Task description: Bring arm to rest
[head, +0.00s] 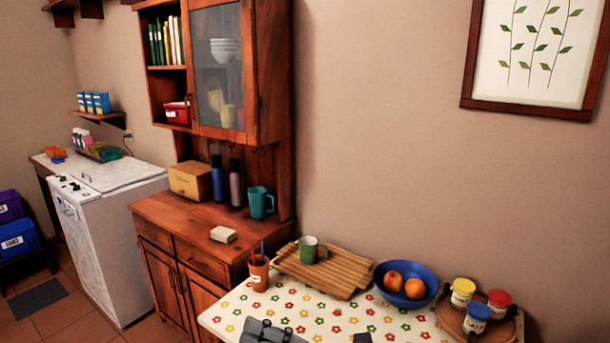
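A dark grey part of my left gripper (270,332) shows at the bottom edge, over the front of the flowered table. Most of it is cut off by the frame, so its fingers cannot be read as open or shut. A small dark tip, which looks like part of my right gripper (362,338), shows at the bottom edge to its right. It is also cut off. No held object can be seen at either one.
The flowered table (320,318) bears a wooden slatted tray (335,276) with a green mug (309,249), an orange cup (259,273), a blue fruit bowl (406,299) and a round board (447,318) with jars. A wooden cabinet (205,262) stands behind to the left.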

